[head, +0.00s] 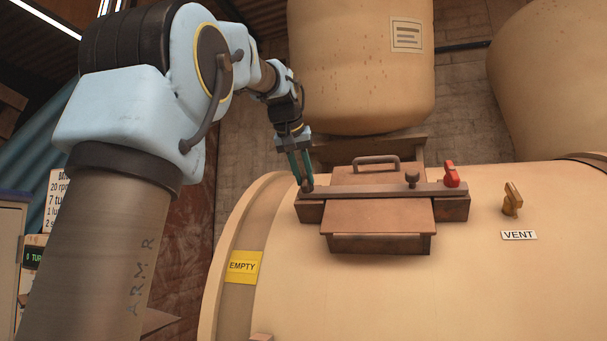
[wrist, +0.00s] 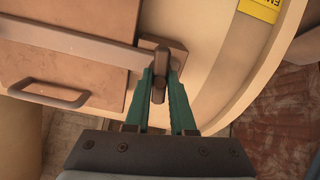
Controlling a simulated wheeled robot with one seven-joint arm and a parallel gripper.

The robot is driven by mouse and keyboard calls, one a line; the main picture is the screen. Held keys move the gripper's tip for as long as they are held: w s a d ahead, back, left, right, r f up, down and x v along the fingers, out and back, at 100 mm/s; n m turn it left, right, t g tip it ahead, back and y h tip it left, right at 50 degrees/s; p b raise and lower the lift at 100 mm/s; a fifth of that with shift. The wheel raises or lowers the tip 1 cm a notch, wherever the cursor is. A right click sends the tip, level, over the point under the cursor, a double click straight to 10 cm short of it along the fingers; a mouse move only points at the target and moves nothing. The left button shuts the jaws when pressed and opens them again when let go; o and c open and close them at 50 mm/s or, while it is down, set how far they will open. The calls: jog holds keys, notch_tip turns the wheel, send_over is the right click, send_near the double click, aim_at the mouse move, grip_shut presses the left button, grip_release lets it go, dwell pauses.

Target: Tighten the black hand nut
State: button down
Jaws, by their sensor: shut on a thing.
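My gripper (head: 306,185) is at the left end of the long bar across the hatch on the tank. Its green fingers are shut on a small dark hand nut (head: 308,187) there. In the wrist view, the fingers of my gripper (wrist: 160,85) close from both sides on this nut (wrist: 161,63), which looks dark grey-brown and elongated. The fingers partly hide it, and its thread does not show. The bar (head: 375,190) lies across the brown hatch lid (head: 380,215). A second dark knob (head: 412,179) stands on the bar, right of its middle.
A red lever (head: 451,174) stands at the bar's right end. A grey handle (head: 375,160) rises behind the bar. A brass vent valve (head: 512,199) sits farther right. A yellow EMPTY label (head: 243,267) is on the tank. A large vessel (head: 360,70) stands behind the hatch.

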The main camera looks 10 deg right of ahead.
jog(key=shift+m, duration=0.5)
jog(key=c, duration=0.8)
grip_release()
jog(key=shift+o, duration=0.2)
jog(key=b+v, duration=0.1)
jog(key=v, duration=1)
jog(key=shift+f, duration=0.1)
